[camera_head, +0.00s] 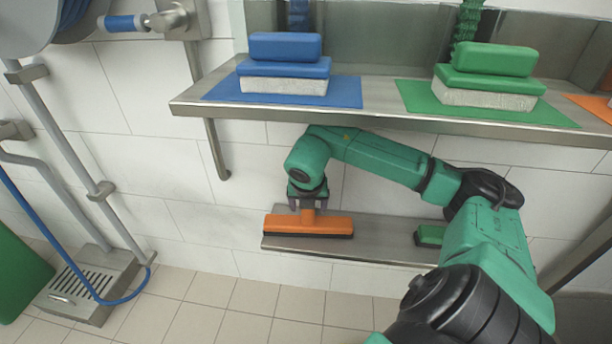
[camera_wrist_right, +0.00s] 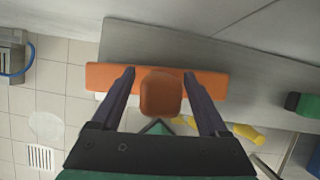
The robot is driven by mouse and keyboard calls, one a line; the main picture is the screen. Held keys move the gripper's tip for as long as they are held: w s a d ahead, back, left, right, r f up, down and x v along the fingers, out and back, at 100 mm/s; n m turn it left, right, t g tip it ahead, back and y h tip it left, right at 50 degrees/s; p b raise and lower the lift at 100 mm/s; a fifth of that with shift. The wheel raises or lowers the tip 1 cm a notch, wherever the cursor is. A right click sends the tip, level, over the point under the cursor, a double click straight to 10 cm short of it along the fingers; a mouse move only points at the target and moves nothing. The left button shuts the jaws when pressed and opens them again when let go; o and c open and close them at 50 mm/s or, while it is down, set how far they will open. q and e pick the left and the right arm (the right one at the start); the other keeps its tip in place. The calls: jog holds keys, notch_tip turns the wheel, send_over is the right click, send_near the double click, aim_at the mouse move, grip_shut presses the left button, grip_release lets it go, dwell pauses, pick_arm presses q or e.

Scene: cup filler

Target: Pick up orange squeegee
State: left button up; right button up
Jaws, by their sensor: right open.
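The orange squeegee (camera_head: 309,224) lies on the lower metal shelf, near its left end, with its wide head along the shelf and its stub handle pointing up. My right gripper (camera_head: 307,204) is above it, pointing down at the handle. In the right wrist view the squeegee's handle (camera_wrist_right: 161,94) sits between the two open fingers of my right gripper (camera_wrist_right: 160,85), with a gap on each side. The wide head (camera_wrist_right: 105,76) shows behind the handle. My left gripper does not show.
The lower shelf (camera_head: 375,240) also holds a green squeegee (camera_head: 430,235) at right. An upper shelf (camera_head: 385,112) above my arm carries blue sponges (camera_head: 285,68) and green sponges (camera_head: 490,75) on mats. A blue hose (camera_head: 60,240) and floor drain (camera_head: 75,288) are at left.

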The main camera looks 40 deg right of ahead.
jog(key=shift+x, duration=1)
jog(key=shift+r, duration=0.15)
jog(key=shift+c, duration=0.9)
grip_shut()
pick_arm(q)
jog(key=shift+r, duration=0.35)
